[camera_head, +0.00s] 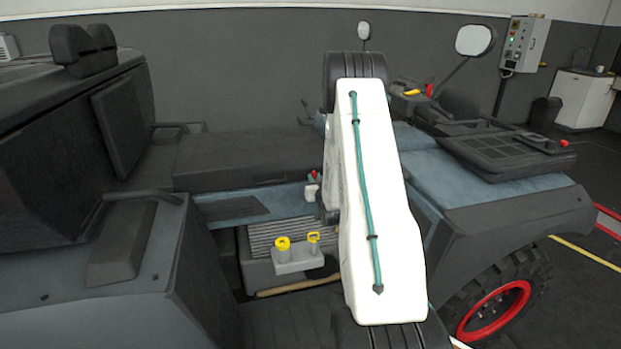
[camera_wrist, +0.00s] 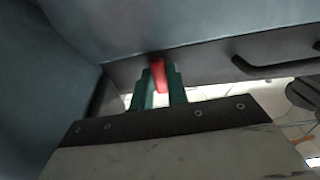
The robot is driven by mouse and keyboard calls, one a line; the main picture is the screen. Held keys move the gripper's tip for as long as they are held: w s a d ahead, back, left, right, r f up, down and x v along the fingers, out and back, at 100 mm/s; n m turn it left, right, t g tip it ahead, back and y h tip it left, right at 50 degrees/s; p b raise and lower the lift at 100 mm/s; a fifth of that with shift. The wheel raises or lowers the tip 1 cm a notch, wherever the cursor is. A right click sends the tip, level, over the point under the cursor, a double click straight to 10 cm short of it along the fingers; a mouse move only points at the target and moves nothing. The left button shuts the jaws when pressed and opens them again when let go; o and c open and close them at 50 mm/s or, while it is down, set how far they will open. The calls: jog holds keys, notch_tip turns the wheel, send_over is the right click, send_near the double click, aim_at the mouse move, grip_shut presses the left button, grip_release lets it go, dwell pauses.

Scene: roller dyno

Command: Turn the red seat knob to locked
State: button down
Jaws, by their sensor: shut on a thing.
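The red seat knob (camera_wrist: 158,75) shows in the wrist view on the dark panel below the seat. My gripper (camera_wrist: 160,92) has its two green fingers on either side of the knob, shut on it. In the head view the red knob (camera_head: 311,176) is a small spot left of my white arm, below the seat cushion's edge. My gripper there is mostly hidden by the arm. Markings for the locked position cannot be made out.
A black seat cushion (camera_head: 245,157) lies left of my arm. A grey block with yellow caps (camera_head: 283,244) stands below it. A dark handle (camera_wrist: 275,66) is right of the knob. A wheel with a red rim (camera_head: 494,310) is at the lower right.

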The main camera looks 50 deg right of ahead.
jog(key=c, duration=1.4)
grip_release()
jog(key=shift+c, duration=0.2)
jog(key=v, duration=0.7)
jog(key=shift+s+a, duration=0.25)
jog(key=shift+s, duration=0.1)
